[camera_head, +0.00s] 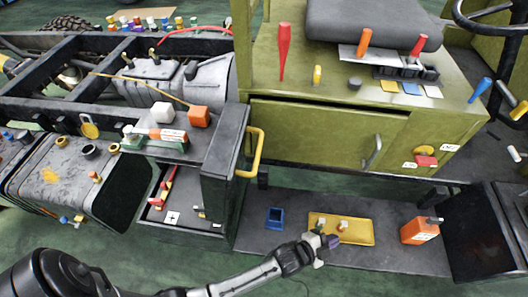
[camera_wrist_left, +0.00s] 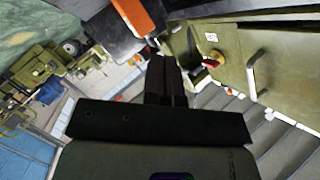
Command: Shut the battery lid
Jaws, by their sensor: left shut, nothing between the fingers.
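The battery lid (camera_head: 224,155) is a dark panel with a yellow handle (camera_head: 257,153). It stands raised at the right side of the open battery box (camera_head: 185,236). Inside the box, a plus mark (camera_head: 172,218) and red parts (camera_head: 164,187) show. My left gripper (camera_head: 328,241) is in front of the side step, to the lower right of the lid and apart from it. In the left wrist view its fingers (camera_wrist_left: 166,75) are shut and empty. My right gripper is not in view.
A yellow tray (camera_head: 358,232), a blue bin (camera_head: 275,218) and an orange box (camera_head: 420,231) stand on the step. The green cabinet (camera_head: 325,135) is above the step. A dark tank (camera_head: 70,180) is left of the battery box. Green floor is free in front.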

